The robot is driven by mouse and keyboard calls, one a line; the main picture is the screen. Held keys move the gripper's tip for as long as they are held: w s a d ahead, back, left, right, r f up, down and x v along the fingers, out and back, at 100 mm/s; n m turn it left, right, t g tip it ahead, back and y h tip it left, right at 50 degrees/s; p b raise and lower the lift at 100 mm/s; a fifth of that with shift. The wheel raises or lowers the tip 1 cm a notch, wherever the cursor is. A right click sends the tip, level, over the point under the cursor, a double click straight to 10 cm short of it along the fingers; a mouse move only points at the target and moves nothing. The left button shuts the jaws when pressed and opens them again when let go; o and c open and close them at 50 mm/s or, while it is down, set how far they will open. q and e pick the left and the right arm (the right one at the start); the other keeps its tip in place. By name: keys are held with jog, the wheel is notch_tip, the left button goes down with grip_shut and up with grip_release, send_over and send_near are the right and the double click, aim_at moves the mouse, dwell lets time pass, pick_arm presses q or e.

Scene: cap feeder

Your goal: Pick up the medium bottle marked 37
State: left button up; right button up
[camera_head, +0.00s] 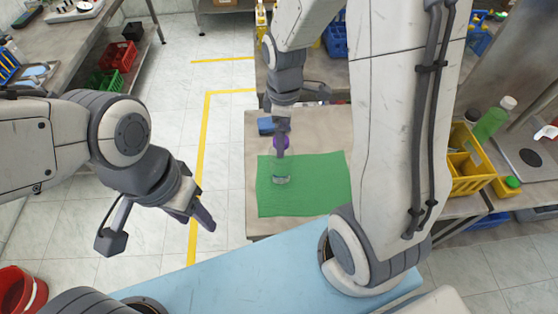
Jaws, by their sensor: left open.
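My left gripper (157,229) is open and empty over the floor at left, clear of the bench. My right gripper (282,130) points down over the green mat (325,190); its jaws are seen edge-on, so I cannot tell if they hold something. A purple round thing (280,142) shows beside its finger, partly hidden. A small pale thing (281,180) shows on the mat just below it. No number 37 can be read, and I cannot tell which thing is the medium bottle.
A small blue thing (266,126) lies behind the mat. At right stand a yellow crate (466,165) and a green bottle with a pale cap (492,122). A red bucket (20,292) is on the floor at lower left. The floor at left is mostly free.

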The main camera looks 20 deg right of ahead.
aim_at(281, 164)
notch_tip(281, 164, down, 8)
jog(key=p, duration=0.1)
jog(key=shift+w+a+r, duration=0.2)
jog(key=shift+w, duration=0.05)
jog(key=c, duration=1.5)
jog(key=shift+c, duration=0.2)
jog(key=shift+r, duration=0.1)
